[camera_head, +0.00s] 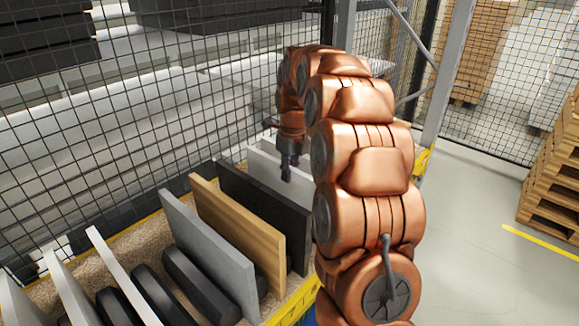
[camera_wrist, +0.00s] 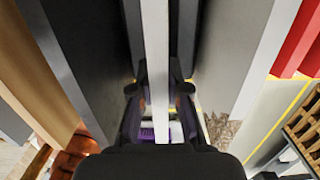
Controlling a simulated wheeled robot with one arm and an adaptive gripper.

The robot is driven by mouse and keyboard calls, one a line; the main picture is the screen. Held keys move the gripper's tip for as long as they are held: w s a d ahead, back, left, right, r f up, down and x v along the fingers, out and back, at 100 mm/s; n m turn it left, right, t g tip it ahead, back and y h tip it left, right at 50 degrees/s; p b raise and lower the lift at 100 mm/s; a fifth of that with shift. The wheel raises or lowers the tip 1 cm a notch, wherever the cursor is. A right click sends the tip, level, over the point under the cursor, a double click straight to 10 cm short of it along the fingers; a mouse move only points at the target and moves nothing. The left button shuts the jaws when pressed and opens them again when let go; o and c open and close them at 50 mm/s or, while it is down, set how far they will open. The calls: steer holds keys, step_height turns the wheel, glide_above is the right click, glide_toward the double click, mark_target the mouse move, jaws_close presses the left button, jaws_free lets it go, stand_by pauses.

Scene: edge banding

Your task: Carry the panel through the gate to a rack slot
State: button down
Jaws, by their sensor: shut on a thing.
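My gripper (camera_wrist: 158,95) is shut on a pale panel (camera_wrist: 155,50), with one finger on each side of its upright edge. In the head view my gripper (camera_head: 289,172) points down at the far end of the panel row, beside the black panel (camera_head: 262,205); my copper arm hides part of this area. The held panel stands between the black panel, left in the wrist view (camera_wrist: 90,50), and a grey panel (camera_wrist: 230,50) on the right. The rack (camera_head: 295,305) has a yellow edge. I cannot tell which opening is the gate.
A wooden panel (camera_head: 235,230), a grey panel (camera_head: 205,250) and several white panels (camera_head: 115,275) stand in the row, with dark rollers (camera_head: 195,283) between some. Mesh fencing (camera_head: 150,120) runs behind. A grey post (camera_head: 447,75) and stacked pallets (camera_head: 555,185) stand right, with clear floor (camera_head: 470,240) between.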

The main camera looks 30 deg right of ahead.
steer(key=shift+f+b, duration=0.8)
steer(key=shift+f, duration=1.1)
steer(key=c, duration=1.1)
jaws_free()
steer(key=r, duration=1.2)
steer(key=shift+s+d, duration=0.25)
steer(key=shift+s, duration=0.05)
steer(key=shift+s+a, duration=0.1)
